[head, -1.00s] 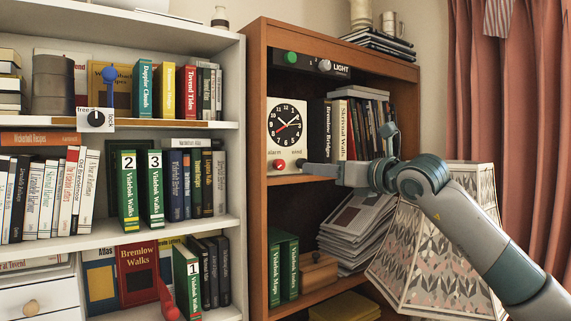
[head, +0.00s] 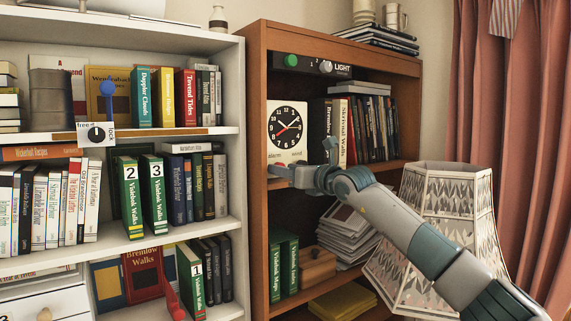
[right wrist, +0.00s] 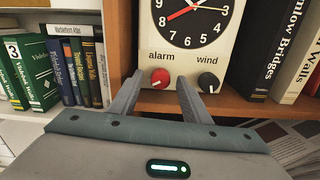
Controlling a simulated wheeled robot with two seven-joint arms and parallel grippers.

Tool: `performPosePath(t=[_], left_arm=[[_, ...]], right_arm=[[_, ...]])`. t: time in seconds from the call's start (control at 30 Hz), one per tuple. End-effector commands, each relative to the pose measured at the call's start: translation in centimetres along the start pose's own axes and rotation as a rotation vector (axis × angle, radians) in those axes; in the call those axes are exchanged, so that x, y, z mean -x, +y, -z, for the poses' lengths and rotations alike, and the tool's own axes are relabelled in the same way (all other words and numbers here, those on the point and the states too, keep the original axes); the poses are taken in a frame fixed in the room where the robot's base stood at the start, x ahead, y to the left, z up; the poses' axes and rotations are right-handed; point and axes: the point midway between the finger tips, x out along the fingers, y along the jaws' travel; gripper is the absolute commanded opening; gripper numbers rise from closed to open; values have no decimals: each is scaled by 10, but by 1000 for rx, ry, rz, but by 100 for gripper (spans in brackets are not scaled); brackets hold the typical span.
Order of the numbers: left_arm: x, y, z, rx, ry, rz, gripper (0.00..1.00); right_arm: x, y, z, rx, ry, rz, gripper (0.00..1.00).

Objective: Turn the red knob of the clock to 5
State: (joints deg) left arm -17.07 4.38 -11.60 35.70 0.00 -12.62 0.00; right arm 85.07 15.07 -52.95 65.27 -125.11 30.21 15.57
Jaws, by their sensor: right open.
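The white clock (head: 287,133) with a black dial stands on a shelf of the brown bookcase; its lower part fills the top of the right wrist view (right wrist: 153,50). Below the dial are a red knob (right wrist: 160,77) labelled "alarm", with a white pointer mark, and a dark knob (right wrist: 208,82) labelled "wind". My right gripper (right wrist: 158,90) is open. Its fingers lie either side of the red knob, seemingly just short of it; contact cannot be told. In the head view my right gripper (head: 276,171) covers the red knob. My left gripper is not in view.
Upright books (head: 362,130) stand right of the clock on the same shelf. A panel labelled "LIGHT" (head: 310,66) with a green button is above it. A patterned lampshade (head: 440,240) stands beside my right arm. A white bookcase (head: 240,200) is at left.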

Motion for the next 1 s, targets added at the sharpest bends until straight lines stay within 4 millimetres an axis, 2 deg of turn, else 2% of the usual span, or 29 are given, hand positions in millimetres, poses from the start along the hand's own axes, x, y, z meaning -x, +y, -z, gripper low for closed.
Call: performPosePath(t=[0.4,0.57,0.6,1.0], left_arm=[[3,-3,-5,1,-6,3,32],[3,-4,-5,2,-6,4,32],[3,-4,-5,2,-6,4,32],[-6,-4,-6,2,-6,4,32]], right_arm=[[-4,-1,1,0,0,1,43],[-4,-1,0,0,0,1,5],[-4,-1,0,0,0,1,2],[-4,-1,3,44,0,2,2]])
